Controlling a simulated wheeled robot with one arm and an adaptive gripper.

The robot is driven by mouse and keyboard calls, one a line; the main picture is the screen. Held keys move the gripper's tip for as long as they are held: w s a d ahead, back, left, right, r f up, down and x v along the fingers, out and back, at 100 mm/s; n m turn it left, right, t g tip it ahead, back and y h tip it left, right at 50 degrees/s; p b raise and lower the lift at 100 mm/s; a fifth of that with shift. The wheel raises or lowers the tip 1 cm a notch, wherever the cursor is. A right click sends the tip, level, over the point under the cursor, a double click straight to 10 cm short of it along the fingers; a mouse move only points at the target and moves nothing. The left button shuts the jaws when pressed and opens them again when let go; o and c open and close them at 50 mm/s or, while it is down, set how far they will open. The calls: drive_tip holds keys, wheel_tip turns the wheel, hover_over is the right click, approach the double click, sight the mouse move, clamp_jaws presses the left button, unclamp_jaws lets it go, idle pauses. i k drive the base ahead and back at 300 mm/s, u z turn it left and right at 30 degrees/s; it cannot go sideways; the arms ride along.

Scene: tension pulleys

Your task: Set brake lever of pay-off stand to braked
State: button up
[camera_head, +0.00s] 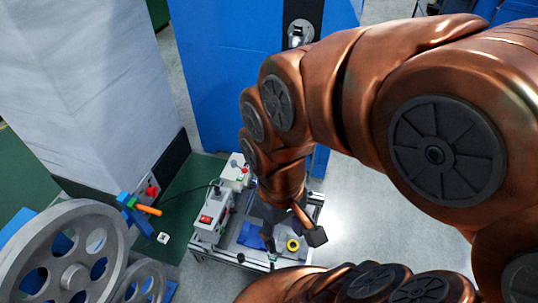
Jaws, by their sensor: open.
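A lever with an orange handle (148,210) sticks out to the right from a blue bracket (126,200) at the left, near the large grey wheel; it looks like the brake lever. The grey spoked wheel (75,277) of the pay-off stand fills the lower left, with a smaller wheel (140,281) beside it. My gripper (290,234) is open, pointing down over the small table at the centre, well to the right of the lever and apart from it. My arm hides part of the table.
A small metal-framed table (232,256) carries grey boxes with red switches (208,218), a blue piece (250,236) and a yellow ring (292,245). A white column (90,80) and a blue cabinet (225,70) stand behind. Green floor (183,205) lies between lever and table.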

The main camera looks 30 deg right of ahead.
sight(234, 164)
drive_tip(key=u, duration=0.7)
drive_tip(key=k, duration=0.95)
drive_tip(key=u, duration=0.1)
